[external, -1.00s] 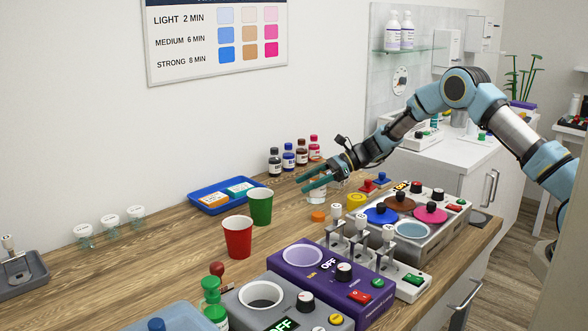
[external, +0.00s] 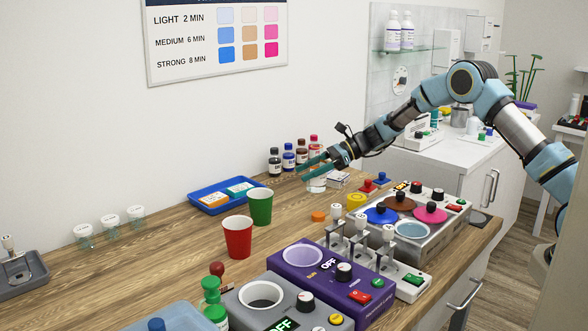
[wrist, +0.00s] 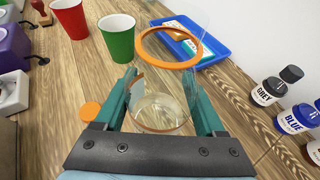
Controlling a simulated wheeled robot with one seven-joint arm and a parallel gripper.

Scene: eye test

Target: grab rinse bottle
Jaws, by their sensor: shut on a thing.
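My gripper (external: 301,172) is over the wooden counter, in front of a row of small bottles. In the wrist view its green fingers (wrist: 160,75) are shut on a clear jar (wrist: 158,108) with an orange rim, one finger on each side. The jar shows faintly below the fingers in the external view (external: 317,185); I cannot tell whether it touches the counter. No label reading "rinse" is legible. Two white bottles with purple labels (external: 393,34) stand on the glass shelf (external: 408,50) at the back, far from my gripper.
Green (external: 259,207) and red (external: 237,237) cups and a blue tray (external: 206,208) stand left of my gripper. Small bottles marked GREY (wrist: 268,92) and BLUE (wrist: 297,117) are close. An orange disc (external: 318,216) lies nearby. Heater units (external: 405,240) fill the right.

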